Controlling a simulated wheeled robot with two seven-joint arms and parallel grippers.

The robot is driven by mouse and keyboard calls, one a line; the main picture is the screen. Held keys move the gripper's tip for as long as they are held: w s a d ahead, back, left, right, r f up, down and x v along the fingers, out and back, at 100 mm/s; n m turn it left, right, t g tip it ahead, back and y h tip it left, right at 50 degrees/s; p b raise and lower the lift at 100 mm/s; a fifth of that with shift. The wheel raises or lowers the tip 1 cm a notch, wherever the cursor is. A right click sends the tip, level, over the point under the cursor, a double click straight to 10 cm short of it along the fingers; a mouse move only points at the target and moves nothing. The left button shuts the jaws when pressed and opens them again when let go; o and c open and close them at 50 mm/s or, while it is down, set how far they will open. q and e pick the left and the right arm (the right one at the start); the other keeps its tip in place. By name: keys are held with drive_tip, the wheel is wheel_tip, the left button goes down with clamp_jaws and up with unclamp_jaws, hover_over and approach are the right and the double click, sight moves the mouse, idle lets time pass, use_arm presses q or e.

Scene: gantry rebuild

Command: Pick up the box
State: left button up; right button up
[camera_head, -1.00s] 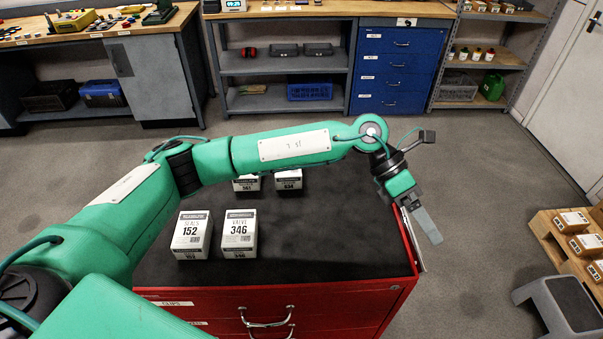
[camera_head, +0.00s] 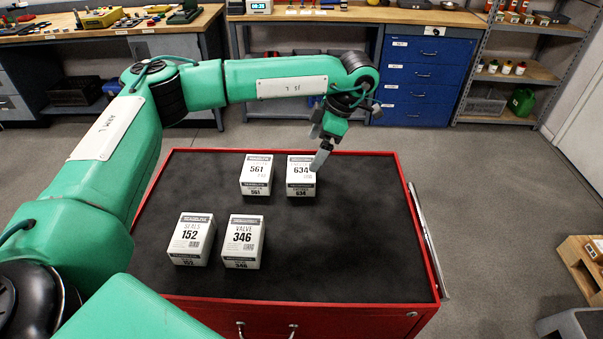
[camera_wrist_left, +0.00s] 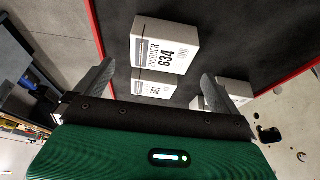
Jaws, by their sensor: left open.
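Several white boxes stand on the black top of a red cabinet. In the head view, box 634 (camera_head: 301,188) is at the back right and box 561 (camera_head: 257,176) is to its left. Box 152 (camera_head: 191,241) and box 346 (camera_head: 243,243) stand nearer to me. My left gripper (camera_head: 321,160) is over the right side of box 634, hiding a little of it. In the left wrist view, my left gripper (camera_wrist_left: 155,82) is open and empty, with box 634 (camera_wrist_left: 166,46) ahead of its fingers and box 561 (camera_wrist_left: 153,85) showing between them. My right gripper is out of view.
The red cabinet's top (camera_head: 350,240) is bare on its right side. A blue drawer unit (camera_head: 425,80) and a workbench (camera_head: 330,15) stand behind it.

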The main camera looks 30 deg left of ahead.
sight(301, 168)
use_arm(q)
drive_tip(key=x, duration=0.3)
drive_tip(key=p+x, duration=0.1)
drive_tip(key=x, duration=0.2)
drive_tip(key=p+x, duration=0.1)
drive_tip(key=x, duration=0.1)
drive_tip(key=shift+s+a+r+p, duration=0.2)
drive_tip(key=shift+s+p, duration=0.1)
drive_tip(key=shift+f, duration=0.3)
drive_tip(key=c, duration=0.9)
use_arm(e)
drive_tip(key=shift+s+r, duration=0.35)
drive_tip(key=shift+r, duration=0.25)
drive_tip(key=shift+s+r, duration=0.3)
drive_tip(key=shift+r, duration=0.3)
use_arm(q)
drive_tip(key=shift+o, duration=0.2)
drive_tip(key=shift+r, duration=0.1)
